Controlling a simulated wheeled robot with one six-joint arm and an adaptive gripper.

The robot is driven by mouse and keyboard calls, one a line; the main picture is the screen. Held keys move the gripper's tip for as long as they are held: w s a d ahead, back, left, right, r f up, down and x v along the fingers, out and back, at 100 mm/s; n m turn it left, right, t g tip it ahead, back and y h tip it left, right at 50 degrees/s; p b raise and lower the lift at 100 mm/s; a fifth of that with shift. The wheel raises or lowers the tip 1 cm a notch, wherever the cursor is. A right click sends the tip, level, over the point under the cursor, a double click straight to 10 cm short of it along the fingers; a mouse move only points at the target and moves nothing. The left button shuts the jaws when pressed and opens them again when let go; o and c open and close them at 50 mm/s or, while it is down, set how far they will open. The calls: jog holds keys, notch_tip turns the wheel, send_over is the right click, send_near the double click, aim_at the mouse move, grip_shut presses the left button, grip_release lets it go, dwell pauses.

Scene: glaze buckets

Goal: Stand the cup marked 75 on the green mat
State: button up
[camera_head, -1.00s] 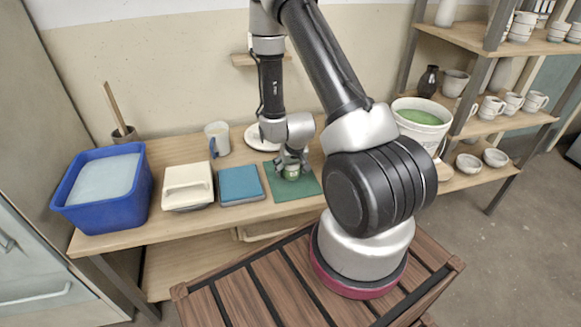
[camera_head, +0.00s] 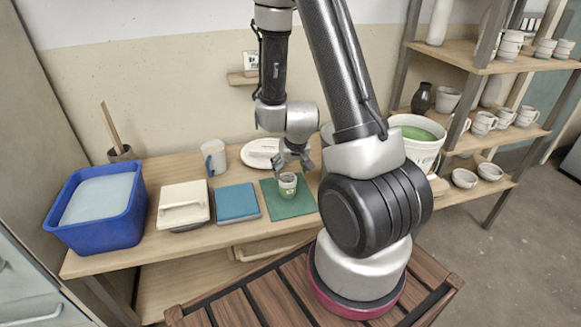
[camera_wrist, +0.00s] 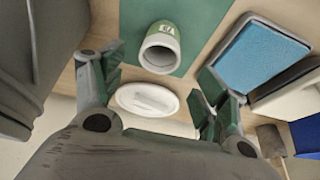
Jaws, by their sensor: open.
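A small cup (camera_head: 288,184), pale with a green band, stands upright on the green mat (camera_head: 290,205) on the bench. In the wrist view the cup (camera_wrist: 160,48) shows its open rim and part of a pale mark on the green band. I cannot read the mark for certain. The green mat (camera_wrist: 205,20) lies under it. My gripper (camera_head: 293,163) is open just above and behind the cup. In the wrist view its fingers (camera_wrist: 158,88) are spread wide apart with nothing between them, and the cup is clear of them.
A blue pad (camera_head: 237,202), a lidded white box (camera_head: 183,204) and a blue tub (camera_head: 100,205) stand left of the mat. A mug (camera_head: 214,157) and a white oval lid (camera_head: 260,152) are behind. A bucket of green glaze (camera_head: 417,140) stands right.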

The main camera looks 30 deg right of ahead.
jog(key=s+a+r+n+y, duration=0.1)
jog(key=s+a+r, duration=0.15)
jog(key=r, duration=0.55)
jog(key=s+a+r+n, duration=0.1)
jog(key=s+r, duration=0.3)
jog(key=r, duration=0.5)
jog(key=s+a+r+n+y, duration=0.1)
jog(key=s+a+r, duration=0.15)
jog(key=r, duration=0.55)
jog(key=s+d+r, duration=0.1)
jog(key=s+r, duration=0.5)
jog(key=s, duration=0.5)
jog(key=shift+d+h, duration=0.35)
jog(key=shift+h, duration=0.05)
